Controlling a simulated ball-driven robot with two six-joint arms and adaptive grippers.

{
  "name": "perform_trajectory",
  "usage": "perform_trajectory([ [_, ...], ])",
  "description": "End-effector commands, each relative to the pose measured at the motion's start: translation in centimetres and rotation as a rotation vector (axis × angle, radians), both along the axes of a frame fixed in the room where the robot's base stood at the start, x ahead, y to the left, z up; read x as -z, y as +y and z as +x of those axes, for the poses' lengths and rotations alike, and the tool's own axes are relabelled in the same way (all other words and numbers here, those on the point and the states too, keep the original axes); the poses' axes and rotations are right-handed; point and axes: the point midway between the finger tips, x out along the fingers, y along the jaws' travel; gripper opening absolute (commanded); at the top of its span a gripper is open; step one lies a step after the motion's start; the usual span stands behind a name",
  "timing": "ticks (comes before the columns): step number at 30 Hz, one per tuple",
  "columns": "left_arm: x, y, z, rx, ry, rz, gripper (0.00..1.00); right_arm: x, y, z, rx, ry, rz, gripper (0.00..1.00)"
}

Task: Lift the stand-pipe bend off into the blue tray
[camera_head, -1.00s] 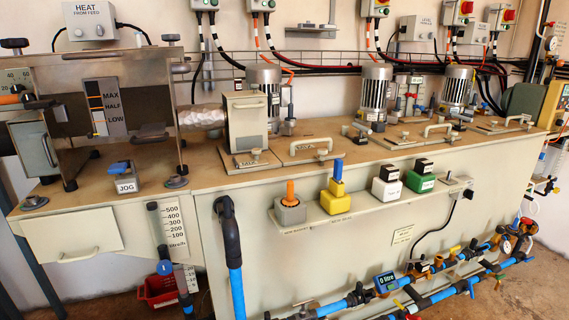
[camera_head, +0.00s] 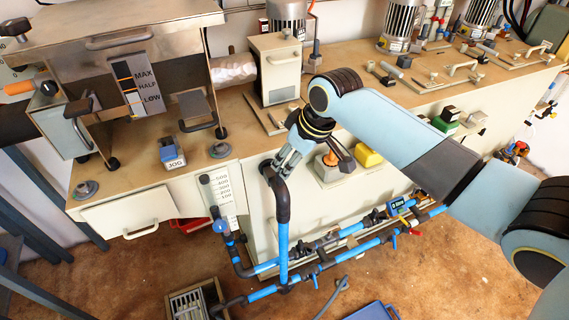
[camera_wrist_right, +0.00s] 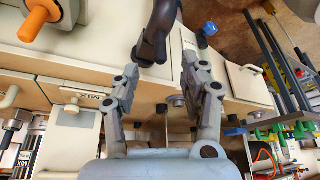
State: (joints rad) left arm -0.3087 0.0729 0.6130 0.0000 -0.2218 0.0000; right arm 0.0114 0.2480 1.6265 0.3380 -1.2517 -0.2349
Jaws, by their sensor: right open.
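The stand-pipe bend (camera_head: 279,192) is a dark, hooked pipe piece on top of an upright blue pipe (camera_head: 283,252) in front of the bench. In the head view my right gripper (camera_head: 282,168) comes in from the upper right, with its fingers at the top of the bend. In the right wrist view the right gripper (camera_wrist_right: 160,68) is open, and the bend (camera_wrist_right: 154,38) lies between and just beyond its fingertips; contact cannot be told. The blue tray (camera_head: 372,311) shows partly at the bottom edge of the head view. My left gripper is not in view.
Blue pipes with valves (camera_head: 335,248) run low along the bench front. A grated box (camera_head: 189,304) stands on the brown floor.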

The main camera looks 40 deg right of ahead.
Motion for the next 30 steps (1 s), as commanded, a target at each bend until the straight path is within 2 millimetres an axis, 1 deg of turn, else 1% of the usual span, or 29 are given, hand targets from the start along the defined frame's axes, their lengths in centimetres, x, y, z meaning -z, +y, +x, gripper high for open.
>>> perform_trajectory([
  [1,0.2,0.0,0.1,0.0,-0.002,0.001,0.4,1.0,0.2,0.3,0.002,0.003,0.003,0.44],
  [6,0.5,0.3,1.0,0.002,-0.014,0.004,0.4,4.2,0.5,1.6,0.002,0.001,0.002,0.44],
  [9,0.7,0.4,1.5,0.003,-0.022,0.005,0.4,5.7,0.6,2.2,0.001,0.001,0.001,0.44],
  [13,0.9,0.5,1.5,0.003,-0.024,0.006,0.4,7.2,0.8,2.8,0.001,0.001,0.001,0.44],
  [18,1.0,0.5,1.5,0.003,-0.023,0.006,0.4,8.0,0.9,3.2,0.001,0.0,0.0,0.44],
  [26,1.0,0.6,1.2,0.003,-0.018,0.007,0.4,8.1,0.8,3.2,0.001,-0.001,0.001,0.44],
  [30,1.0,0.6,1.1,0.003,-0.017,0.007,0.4,8.1,0.8,3.2,0.001,0.0,0.0,0.26],
])
